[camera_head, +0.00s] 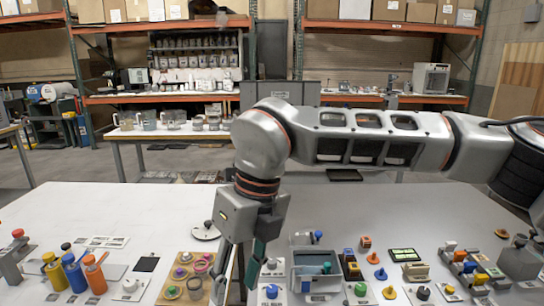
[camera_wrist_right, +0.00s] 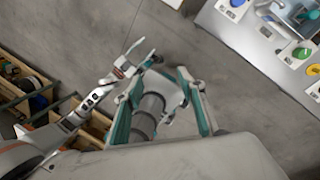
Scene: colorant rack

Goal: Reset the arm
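My right arm comes in from the right in the head view, and its right gripper (camera_head: 240,285) hangs down over the near middle of the white table (camera_head: 165,205). Its two fingers are apart, with nothing visible held between them; the lower ends run near the picture's bottom edge. In the right wrist view the right gripper (camera_wrist_right: 160,95) also shows its two teal-edged fingers spread wide. My left gripper does not show in the head view. In the right wrist view what looks like my left gripper (camera_wrist_right: 142,58) is small, over grey floor; its opening is unclear.
Orange, yellow and blue bottles (camera_head: 75,272) stand at left. A tan board with knobs (camera_head: 175,262) lies just left of the right gripper. A grey bin (camera_head: 315,262) and several small coloured parts stand to its right. The table's back left is mostly clear. Shelves stand behind.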

